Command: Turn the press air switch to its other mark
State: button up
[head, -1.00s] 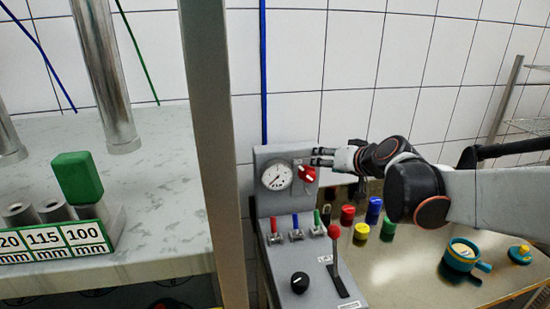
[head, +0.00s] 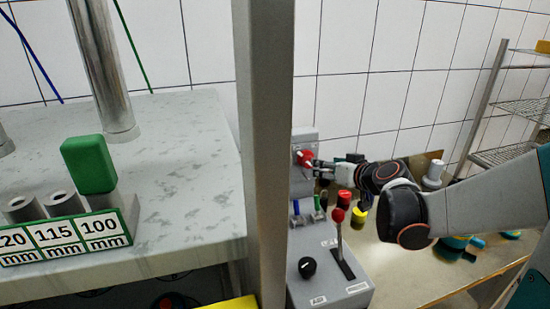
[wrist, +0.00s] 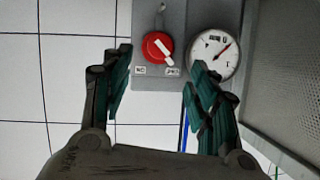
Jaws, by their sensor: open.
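The red round switch (wrist: 149,47) with a white pointer bar is on a grey panel. In the wrist view its bar slants from upper left to lower right, with the lower end toward the right one of two small labels (wrist: 173,72) below it. The label text is too small to read surely. The red switch also shows in the head view (head: 302,155). My gripper (wrist: 160,60) is open and empty, its fingers spread left and right of the switch in the picture. In the head view my gripper (head: 317,164) is right beside the switch; contact cannot be told.
A pressure gauge (wrist: 215,56) sits right of the switch in the wrist view. A grey post (head: 265,150) stands left of the panel in the head view. Below are toggles, a red-knobbed lever (head: 338,215) and a black knob (head: 307,267). A shelf with a green block (head: 90,164) is left.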

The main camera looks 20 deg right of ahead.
aim_at(307, 161)
jog(key=d+b+x, duration=0.1)
jog(key=b+x, duration=0.2)
jog(key=x, duration=0.7)
jog(key=shift+a, duration=0.45)
jog(key=c, duration=1.1)
